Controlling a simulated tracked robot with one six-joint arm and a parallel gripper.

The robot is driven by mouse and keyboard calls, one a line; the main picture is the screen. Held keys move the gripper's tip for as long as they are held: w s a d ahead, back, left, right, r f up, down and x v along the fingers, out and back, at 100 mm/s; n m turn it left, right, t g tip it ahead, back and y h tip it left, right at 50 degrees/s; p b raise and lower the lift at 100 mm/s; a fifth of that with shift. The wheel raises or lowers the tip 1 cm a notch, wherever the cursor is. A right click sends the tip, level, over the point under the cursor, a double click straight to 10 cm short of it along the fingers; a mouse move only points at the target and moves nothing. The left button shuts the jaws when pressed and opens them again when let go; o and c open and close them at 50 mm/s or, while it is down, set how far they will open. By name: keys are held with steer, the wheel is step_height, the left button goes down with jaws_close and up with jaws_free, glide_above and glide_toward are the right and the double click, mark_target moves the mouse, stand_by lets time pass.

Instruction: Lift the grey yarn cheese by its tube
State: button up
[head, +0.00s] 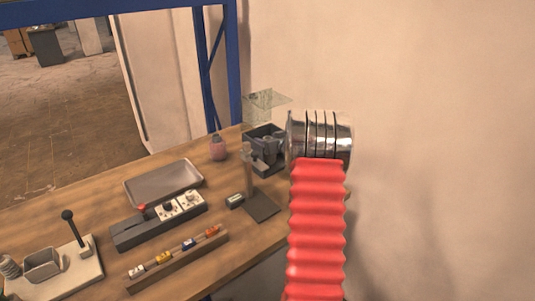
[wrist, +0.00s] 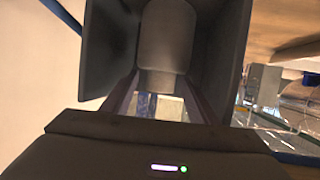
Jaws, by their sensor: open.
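My gripper (wrist: 162,85) is open; its two dark jaws stand left and right in the wrist view. Between them shows a grey cylinder with a narrower neck below, which looks like the grey yarn cheese (wrist: 166,36) and its tube. I cannot tell whether the jaws touch it. In the head view my gripper (head: 265,145) appears as a dark shape at the left end of my shiny wrist, over the table's far right end. I cannot make out the grey yarn cheese there.
A pale post (head: 248,172) stands close to my gripper. A clear glass-like piece (head: 266,99) is behind.

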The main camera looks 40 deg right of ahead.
steer(key=shift+c, duration=0.4)
jaws_close()
stand_by(0.4)
